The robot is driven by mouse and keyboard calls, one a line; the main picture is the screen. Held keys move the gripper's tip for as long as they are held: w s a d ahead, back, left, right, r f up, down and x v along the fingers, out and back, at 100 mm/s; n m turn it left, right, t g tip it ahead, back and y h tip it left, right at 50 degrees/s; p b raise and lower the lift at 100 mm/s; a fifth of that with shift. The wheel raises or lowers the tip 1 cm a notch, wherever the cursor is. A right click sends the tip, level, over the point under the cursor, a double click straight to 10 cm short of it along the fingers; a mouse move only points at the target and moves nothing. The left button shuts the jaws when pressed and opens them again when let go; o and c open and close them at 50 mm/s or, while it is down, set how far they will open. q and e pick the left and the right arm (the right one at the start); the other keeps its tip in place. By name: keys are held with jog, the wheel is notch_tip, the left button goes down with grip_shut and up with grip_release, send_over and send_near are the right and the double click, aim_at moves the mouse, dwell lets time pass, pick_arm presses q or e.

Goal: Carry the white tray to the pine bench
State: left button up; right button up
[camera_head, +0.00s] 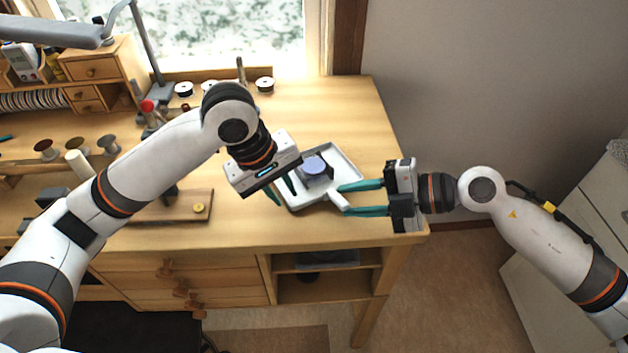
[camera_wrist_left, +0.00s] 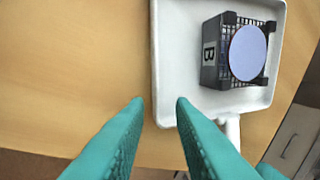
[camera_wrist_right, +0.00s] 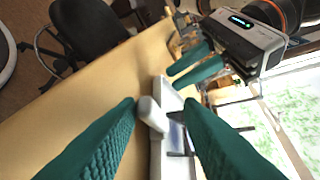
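The white tray (camera_head: 347,165) lies on a light wooden bench (camera_head: 360,110) near its front right. It also shows in the left wrist view (camera_wrist_left: 180,50). A small black crate (camera_wrist_left: 210,65) marked "B" with a pale blue disc (camera_head: 313,165) stands on it. My left gripper (camera_head: 281,192) is open at the tray's left side; in its wrist view the tray's near-left corner shows between the fingertips. My right gripper (camera_head: 341,198) is open, its fingers on either side of the tray's white handle (camera_wrist_right: 152,114). I cannot tell whether either gripper touches the tray.
Several spools (camera_head: 108,144) and a wooden board (camera_head: 185,206) lie to the left. Small drawers (camera_head: 88,70) and a grey lamp arm (camera_head: 50,30) stand at the back left. The bench's right edge is close to the tray. A white cabinet (camera_head: 585,190) stands right. Bench behind the tray is clear.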

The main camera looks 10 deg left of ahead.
jog(key=shift+r, duration=0.15)
pick_arm(q)
jog(key=shift+r, duration=0.15)
jog(key=v, duration=0.7)
jog(key=shift+r, duration=0.35)
pick_arm(e)
jog(key=v, duration=1.2)
jog(key=shift+s, duration=0.1)
pick_arm(q)
jog(key=shift+s+a, duration=0.1)
jog(key=shift+s, duration=0.05)
pick_arm(e)
jog(key=shift+d, duration=0.1)
